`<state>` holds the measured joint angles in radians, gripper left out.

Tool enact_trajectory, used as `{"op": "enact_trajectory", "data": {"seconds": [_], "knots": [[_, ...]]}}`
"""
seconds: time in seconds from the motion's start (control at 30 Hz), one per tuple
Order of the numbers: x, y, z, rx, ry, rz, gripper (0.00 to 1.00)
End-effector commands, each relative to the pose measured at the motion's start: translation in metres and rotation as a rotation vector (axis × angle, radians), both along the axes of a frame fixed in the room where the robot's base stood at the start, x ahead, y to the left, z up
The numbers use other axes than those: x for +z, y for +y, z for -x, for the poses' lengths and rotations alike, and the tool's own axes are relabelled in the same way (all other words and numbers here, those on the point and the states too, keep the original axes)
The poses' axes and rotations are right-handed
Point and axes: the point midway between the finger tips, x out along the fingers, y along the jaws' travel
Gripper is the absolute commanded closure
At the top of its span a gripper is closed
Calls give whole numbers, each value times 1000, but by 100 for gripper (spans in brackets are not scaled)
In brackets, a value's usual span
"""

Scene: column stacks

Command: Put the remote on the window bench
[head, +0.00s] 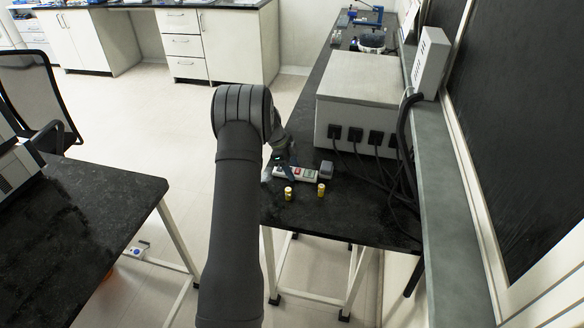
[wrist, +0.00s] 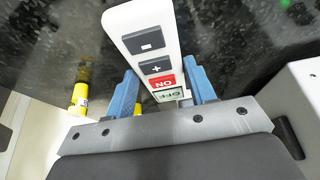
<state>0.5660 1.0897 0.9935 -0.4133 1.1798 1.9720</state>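My arm hides part of the bench's left edge.
Two small yellow cylinders (head: 288,193) (head: 321,190) stand near the remote. A small grey block (head: 327,169) is just right of it. A large metal box (head: 360,95) with black plugs and cables fills the bench behind. Bare top lies in front right.

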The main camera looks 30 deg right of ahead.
Motion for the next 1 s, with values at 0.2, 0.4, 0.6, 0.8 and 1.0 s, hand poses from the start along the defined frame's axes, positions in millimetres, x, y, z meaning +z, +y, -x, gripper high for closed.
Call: {"op": "enact_trajectory", "data": {"seconds": [0.2,0.4,0.6,0.8,1.0], "knots": [[1,0,0,0,-1,1,31],[3,0,0,1,-1,1,31],[29,7,-9,2,-4,3,31],[70,19,-20,0,-3,3,31],[101,28,-29,-1,0,3,31]]}}
